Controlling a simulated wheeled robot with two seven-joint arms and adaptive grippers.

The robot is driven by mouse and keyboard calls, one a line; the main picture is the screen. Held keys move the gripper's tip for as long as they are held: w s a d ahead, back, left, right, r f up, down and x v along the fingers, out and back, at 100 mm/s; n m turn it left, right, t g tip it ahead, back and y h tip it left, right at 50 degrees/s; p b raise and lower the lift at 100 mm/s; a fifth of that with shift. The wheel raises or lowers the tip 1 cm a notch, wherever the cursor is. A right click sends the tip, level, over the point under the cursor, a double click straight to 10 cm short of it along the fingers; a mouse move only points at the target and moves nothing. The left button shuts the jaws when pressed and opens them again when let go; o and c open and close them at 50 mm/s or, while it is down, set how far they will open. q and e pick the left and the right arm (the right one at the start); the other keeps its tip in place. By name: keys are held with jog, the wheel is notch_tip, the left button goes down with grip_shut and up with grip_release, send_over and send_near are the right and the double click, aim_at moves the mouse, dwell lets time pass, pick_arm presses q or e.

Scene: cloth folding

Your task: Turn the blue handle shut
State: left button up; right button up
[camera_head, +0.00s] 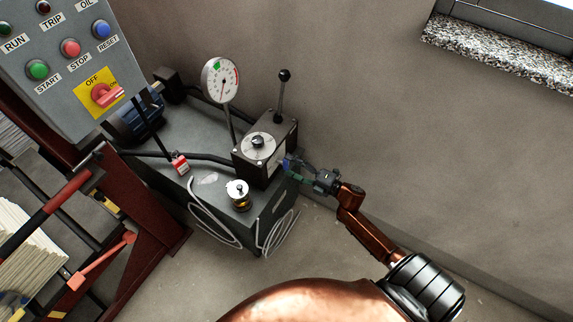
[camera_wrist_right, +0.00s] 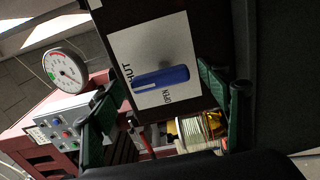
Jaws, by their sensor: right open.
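The blue handle (camera_wrist_right: 160,78) lies across a white plate (camera_wrist_right: 175,36) on the side of a dark box. The plate carries a partly hidden word ending "HUT" by the handle's left end and "OPEN" just below the handle. I cannot tell which label the handle points to. In the head view the blue handle (camera_head: 287,163) is small and partly hidden by my right gripper (camera_head: 297,168). The gripper is open, its green fingers on either side of the handle in the wrist view; contact is not clear. My left gripper is out of view.
The dark box (camera_head: 278,133) stands on a grey tank with a dial gauge (camera_head: 220,80) and a black-knobbed lever (camera_head: 283,90). A control panel (camera_head: 62,62) and a red frame stand left. The wall is behind; the floor at right is mostly clear.

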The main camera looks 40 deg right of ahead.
jog(key=v, duration=1)
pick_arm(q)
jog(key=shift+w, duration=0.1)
